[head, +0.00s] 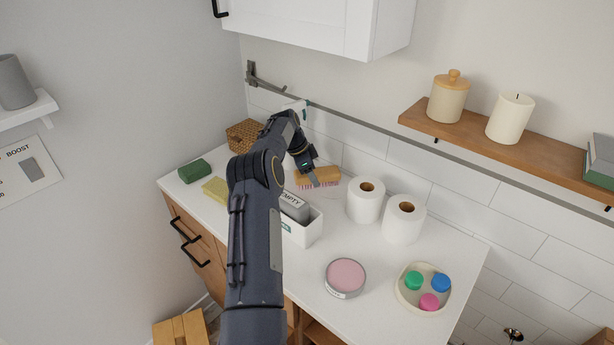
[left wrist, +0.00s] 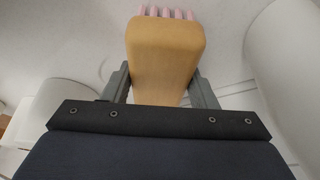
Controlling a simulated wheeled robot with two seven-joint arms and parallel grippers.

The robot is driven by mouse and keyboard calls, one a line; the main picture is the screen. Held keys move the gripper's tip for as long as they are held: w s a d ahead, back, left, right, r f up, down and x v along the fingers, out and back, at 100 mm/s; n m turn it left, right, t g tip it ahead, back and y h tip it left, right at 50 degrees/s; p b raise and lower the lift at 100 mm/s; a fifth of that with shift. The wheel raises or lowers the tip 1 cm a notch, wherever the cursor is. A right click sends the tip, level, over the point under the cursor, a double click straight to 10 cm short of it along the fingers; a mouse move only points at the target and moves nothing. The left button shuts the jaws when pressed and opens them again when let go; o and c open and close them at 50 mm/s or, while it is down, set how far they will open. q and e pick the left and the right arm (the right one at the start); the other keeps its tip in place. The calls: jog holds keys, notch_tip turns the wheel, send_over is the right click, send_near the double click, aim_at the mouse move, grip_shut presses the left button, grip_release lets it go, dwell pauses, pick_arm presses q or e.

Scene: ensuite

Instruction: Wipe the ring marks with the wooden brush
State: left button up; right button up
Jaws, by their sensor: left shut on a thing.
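The wooden brush (head: 318,175) has a tan wooden body and pinkish bristles pointing down. It is at the back of the white counter (head: 377,263), left of the paper rolls. My left gripper (head: 312,176) is shut on the brush. In the left wrist view the brush (left wrist: 165,50) sits between the two grey fingers of my left gripper (left wrist: 162,88), with pink bristles at its far end. I cannot tell if the bristles touch the counter. My right gripper is not in view.
Two white paper rolls (head: 365,201) stand right of the brush. A white bin (head: 303,233) holding a grey item marked EMPTY stands in front. A pink-topped tin (head: 345,277) and a bowl of colored caps (head: 400,294) are nearer. Green (head: 194,171) and yellow (head: 215,190) blocks lie left.

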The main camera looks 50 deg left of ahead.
pick_arm(q)
jog(key=shift+w+d+b, duration=0.1)
jog(key=shift+d+b, duration=0.3)
jog(key=shift+d, duration=0.4)
jog(key=shift+w+d+f+b, duration=0.1)
jog(key=shift+w+d+b, duration=0.05)
jog(key=shift+d+b, duration=0.95)
jog(key=shift+w+d+b, duration=0.1)
jog(key=shift+d+b, duration=0.25)
jog(key=shift+d, duration=0.55)
jog(key=shift+w+d+b, duration=0.1)
jog(key=shift+d+b, duration=0.6)
jog(key=shift+d, duration=0.2)
jog(key=shift+w+d+b, duration=0.1)
jog(key=shift+d+b, duration=0.35)
jog(key=shift+d, duration=0.6)
notch_tip(320, 180, up, 6)
jog(key=p, duration=0.4)
jog(key=shift+p, duration=0.3)
